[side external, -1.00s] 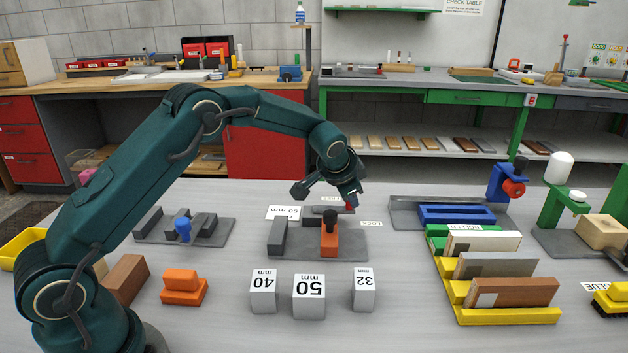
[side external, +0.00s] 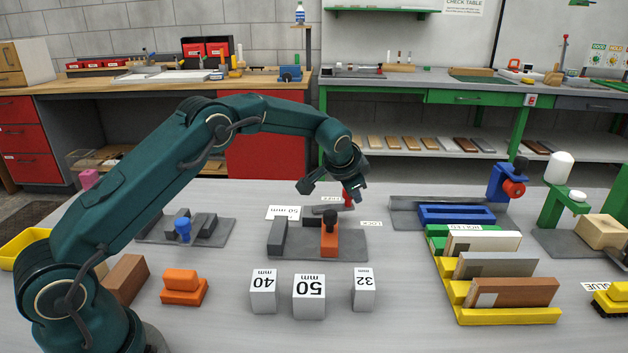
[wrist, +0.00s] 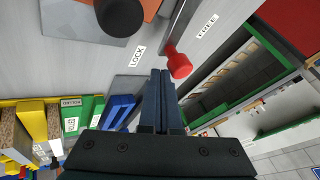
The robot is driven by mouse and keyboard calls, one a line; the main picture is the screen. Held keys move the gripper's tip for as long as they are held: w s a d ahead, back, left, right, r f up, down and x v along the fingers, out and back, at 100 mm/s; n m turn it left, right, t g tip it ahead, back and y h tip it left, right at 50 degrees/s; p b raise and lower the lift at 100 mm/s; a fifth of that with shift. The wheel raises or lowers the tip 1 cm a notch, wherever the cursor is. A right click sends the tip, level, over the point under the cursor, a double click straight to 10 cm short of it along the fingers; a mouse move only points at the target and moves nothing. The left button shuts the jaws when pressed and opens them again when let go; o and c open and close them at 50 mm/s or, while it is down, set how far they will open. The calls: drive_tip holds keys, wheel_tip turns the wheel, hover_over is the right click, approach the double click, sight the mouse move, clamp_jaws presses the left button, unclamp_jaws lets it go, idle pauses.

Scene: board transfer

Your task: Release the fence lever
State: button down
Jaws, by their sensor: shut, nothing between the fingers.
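The fence lever is a grey bar (side external: 331,209) with a red knob (side external: 348,197) at its right end, at the back of the grey fence fixture (side external: 290,256).
An orange block with a black knob (side external: 330,218) stands on the fixture in front of the lever. Marked gauge blocks (side external: 309,296) stand nearer the camera. A blue fixture (side external: 456,214) and a yellow rack (side external: 510,317) are to the right.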

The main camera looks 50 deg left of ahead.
sight(352, 203)
drive_tip(key=shift+w+a, duration=0.9)
drive_tip(key=shift+w, duration=0.15)
drive_tip(key=shift+w+a, duration=0.55)
drive_tip(key=shift+a, duration=0.3)
drive_tip(key=shift+w+a, duration=0.1)
drive_tip(key=shift+a, duration=0.1)
idle(0.6)
drive_tip(key=shift+r, duration=0.15)
idle(1.2)
drive_tip(key=shift+s+d+r, duration=0.1)
drive_tip(key=shift+s+r, duration=0.1)
drive_tip(key=shift+r, duration=0.15)
drive_tip(key=shift+v, duration=2)
drive_tip(key=shift+d, duration=0.1)
